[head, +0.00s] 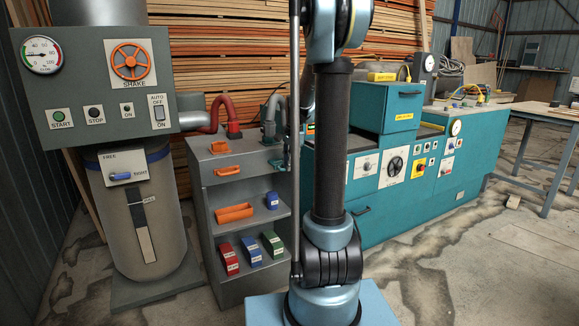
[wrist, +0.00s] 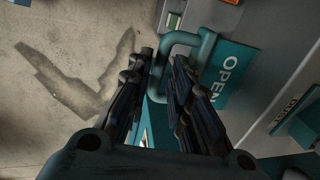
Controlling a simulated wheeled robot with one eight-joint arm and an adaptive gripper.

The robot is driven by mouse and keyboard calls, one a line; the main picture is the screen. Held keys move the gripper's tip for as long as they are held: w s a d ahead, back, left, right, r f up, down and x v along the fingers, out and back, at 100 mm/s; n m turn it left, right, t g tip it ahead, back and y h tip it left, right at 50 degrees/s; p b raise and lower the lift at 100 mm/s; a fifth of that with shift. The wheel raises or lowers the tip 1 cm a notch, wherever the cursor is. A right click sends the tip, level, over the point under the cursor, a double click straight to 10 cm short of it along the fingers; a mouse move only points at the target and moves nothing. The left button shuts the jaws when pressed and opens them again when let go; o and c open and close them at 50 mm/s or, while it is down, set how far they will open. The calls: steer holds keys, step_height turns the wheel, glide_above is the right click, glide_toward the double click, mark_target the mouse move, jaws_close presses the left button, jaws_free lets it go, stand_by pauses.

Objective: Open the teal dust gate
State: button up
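In the wrist view, a teal bent-bar handle (wrist: 184,38) stands out beside a teal plate (wrist: 222,74) lettered OPEN. This appears to be the dust gate's handle. My gripper (wrist: 162,62) has its two dark fingers apart, one on each side of the handle's near leg. Whether either finger touches the bar I cannot tell. In the head view, a small teal piece (head: 279,163) shows beside the grey pipe on the grey cabinet, partly hidden by my arm. My gripper is hidden there.
The grey cabinet (head: 240,187) holds an orange tray and several coloured blocks. A dust collector with a control panel (head: 95,85) stands at left. A teal machine (head: 405,185) stands behind my arm. A table (head: 540,113) is at right. Concrete floor is open at front right.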

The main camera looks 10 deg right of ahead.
step_height(320, 180, up, 11)
steer(key=s, duration=0.1)
steer(key=shift+s+d+r, duration=0.15)
steer(key=shift+s+d, duration=0.2)
steer(key=shift+s, duration=0.05)
steer(key=s+a+f+n, duration=0.1)
steer(key=s+f+n, duration=0.25)
steer(key=s, duration=0.65)
steer(key=s+a+f+n, duration=0.15)
steer(key=s+n, duration=0.25)
steer(key=s, duration=0.6)
steer(key=s+f+n, duration=0.7)
steer(key=s+f, duration=0.6)
steer(key=s, duration=0.3)
steer(key=shift+a+f+h, duration=0.15)
steer(key=shift+a+h, duration=0.05)
steer(key=shift+h, duration=0.1)
steer(key=shift+w+f, duration=0.2)
steer(key=shift+w, duration=0.3)
